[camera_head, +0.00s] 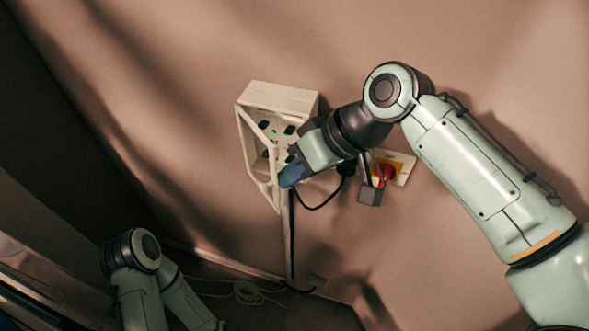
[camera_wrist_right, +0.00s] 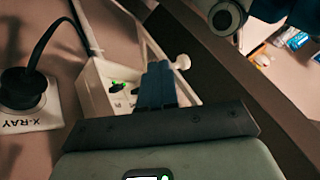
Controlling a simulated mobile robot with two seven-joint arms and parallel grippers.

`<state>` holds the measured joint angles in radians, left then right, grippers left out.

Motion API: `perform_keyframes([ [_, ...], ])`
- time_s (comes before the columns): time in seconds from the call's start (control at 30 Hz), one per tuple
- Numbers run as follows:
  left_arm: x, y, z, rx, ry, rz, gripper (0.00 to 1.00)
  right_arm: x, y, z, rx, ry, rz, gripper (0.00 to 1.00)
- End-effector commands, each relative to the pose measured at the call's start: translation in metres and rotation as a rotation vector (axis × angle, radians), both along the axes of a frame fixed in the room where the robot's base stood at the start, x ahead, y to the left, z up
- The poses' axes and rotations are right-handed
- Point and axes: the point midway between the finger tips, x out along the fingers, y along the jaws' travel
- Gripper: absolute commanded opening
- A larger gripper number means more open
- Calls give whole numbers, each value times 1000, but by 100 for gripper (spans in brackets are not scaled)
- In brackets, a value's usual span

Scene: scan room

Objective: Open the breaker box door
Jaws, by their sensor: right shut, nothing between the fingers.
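The pale breaker box (camera_head: 283,95) is mounted on the wall near the middle of the head view. Its front is at least partly uncovered, showing dark switches and green lights inside. Its pale door (camera_head: 257,165) stands ajar on the left side. In the right wrist view the box (camera_wrist_right: 95,88) lies behind my fingers, and a round white knob (camera_wrist_right: 182,62) shows just right of them. My right gripper (camera_head: 291,175) is shut and empty, its blue fingertips at the lower front of the box by the door. Contact is unclear. My left gripper is out of view.
A yellow-and-white plate with a red switch (camera_head: 384,173) is on the wall right of the box, partly behind my right arm. A black plug on an X-RAY plate (camera_wrist_right: 40,118) shows in the wrist view. A loose cable (camera_head: 248,293) lies on the floor.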

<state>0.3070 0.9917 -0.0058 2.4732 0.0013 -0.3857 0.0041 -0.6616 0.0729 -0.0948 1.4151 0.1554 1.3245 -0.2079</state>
Motion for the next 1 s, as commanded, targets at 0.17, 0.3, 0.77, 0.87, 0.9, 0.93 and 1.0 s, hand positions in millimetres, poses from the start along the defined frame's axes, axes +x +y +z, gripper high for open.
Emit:
perform_keyframes([
  [0.17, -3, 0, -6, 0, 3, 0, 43, -10, 10, -1, 1, -1, -86, 0],
  [0.3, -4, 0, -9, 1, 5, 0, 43, -18, 22, -1, 2, -3, -192, 0],
  [0.77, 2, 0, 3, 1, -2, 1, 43, -35, 76, 1, -1, -3, -475, 0],
  [0.87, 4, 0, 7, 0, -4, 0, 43, -36, 87, 1, -1, -2, -476, 0],
  [0.9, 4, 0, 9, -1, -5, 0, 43, -36, 91, 1, -1, -2, -476, 0],
  [0.93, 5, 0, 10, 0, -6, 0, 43, -36, 94, 1, 0, -2, -475, 0],
  [1.0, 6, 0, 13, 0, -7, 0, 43, -36, 100, 1, 0, 0, -476, 0],
])
